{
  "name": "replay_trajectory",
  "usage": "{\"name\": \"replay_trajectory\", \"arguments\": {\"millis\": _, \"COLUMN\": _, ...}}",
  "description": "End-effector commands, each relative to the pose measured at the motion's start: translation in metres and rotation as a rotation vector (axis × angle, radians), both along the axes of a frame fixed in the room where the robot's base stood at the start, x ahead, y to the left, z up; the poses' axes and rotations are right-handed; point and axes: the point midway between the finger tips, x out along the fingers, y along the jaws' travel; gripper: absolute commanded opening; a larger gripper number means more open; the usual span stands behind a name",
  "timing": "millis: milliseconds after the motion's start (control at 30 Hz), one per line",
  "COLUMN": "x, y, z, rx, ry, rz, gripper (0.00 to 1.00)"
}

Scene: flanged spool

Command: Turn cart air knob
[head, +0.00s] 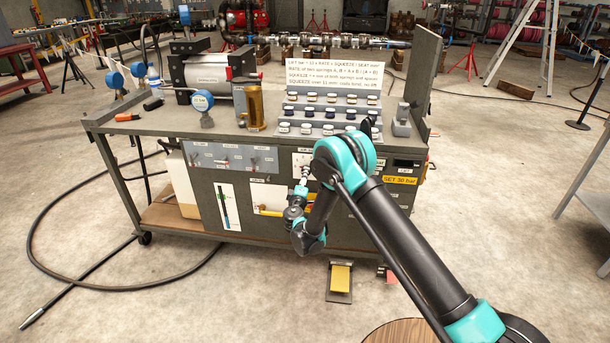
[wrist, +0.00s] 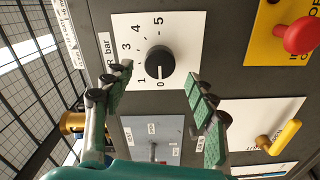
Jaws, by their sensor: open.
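The black round knob (wrist: 160,62) sits on a white dial plate (wrist: 140,26), which shows rotated in the wrist view with numbers from 0 to 5 and the word bar. My gripper (wrist: 159,75) is open, with one green-padded finger on each side of the knob in the picture. Visible gaps separate both fingers from the knob, and its depth from the fingertips is hard to judge. In the head view my gripper (head: 304,182) is at the cart's front panel, just below the dial plate (head: 299,159). The knob is not clear there.
A small toggle switch (wrist: 153,150) is on a grey plate nearby. A yellow pedal (head: 341,279) lies on the floor before the cart (head: 268,228).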

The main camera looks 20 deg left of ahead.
Motion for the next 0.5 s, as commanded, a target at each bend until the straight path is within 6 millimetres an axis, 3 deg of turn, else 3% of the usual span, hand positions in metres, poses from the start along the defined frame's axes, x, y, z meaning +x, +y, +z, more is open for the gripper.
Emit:
{"name": "replay_trajectory", "arguments": {"millis": 200, "x": -0.042, "y": -0.009, "z": 0.0, "rx": 0.0, "ry": 0.0, "rz": 0.002, "gripper": 0.57}}
{"name": "replay_trajectory", "arguments": {"millis": 500, "x": -0.066, "y": -0.015, "z": 0.0, "rx": 0.0, "ry": 0.002, "rz": -0.003, "gripper": 0.57}}
